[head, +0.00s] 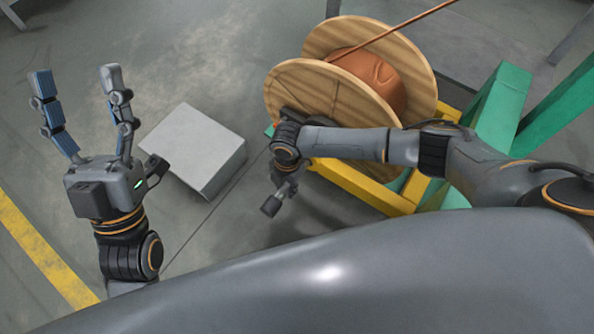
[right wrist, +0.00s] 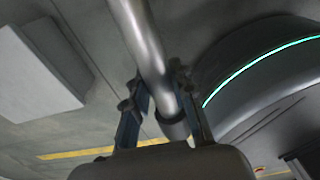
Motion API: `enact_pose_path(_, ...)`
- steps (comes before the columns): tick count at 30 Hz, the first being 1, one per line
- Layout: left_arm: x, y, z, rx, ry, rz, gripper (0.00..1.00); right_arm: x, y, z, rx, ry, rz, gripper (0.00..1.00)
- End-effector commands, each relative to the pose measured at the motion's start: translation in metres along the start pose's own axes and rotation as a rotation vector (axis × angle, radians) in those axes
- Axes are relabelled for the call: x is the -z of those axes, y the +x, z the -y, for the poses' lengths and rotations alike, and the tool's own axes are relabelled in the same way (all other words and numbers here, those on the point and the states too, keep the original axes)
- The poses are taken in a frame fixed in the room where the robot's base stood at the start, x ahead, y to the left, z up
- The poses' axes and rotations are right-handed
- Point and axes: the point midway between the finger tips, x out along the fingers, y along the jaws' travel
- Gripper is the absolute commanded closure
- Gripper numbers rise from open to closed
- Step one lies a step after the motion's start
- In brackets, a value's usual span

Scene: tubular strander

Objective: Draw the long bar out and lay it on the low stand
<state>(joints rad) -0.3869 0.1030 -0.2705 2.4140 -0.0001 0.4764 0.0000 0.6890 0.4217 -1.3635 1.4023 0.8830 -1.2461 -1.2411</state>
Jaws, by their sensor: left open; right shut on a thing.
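The long bar (right wrist: 145,45) is a smooth grey metal rod in the right wrist view, with a dark collar (right wrist: 175,126) at its near end. My right gripper (right wrist: 160,88) is shut on it, fingers on both sides close to the collar. In the head view my right gripper (head: 281,188) is in front of the wooden reel, partly hidden by its own wrist; I cannot make out the bar there. The low stand (head: 195,145) is a plain light grey block on the floor, left of the right gripper. My left gripper (head: 88,110) is open and empty, left of the stand.
The wooden reel (head: 290,85) with copper-coloured winding (head: 380,85) sits by a yellow frame (head: 350,190) and green machine parts (head: 500,105). A yellow floor line (head: 40,250) runs at the left. The floor around the stand is clear.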

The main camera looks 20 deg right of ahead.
Motion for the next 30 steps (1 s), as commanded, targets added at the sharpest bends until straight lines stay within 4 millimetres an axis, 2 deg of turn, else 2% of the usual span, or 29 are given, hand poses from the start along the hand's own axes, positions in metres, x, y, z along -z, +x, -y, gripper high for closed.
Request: enact_pose_path(30, -0.040, -0.003, 0.005, 0.009, 0.012, 0.224, 0.36, 0.023, 0.001, -0.001, -0.002, 0.000, -0.001, 1.00)
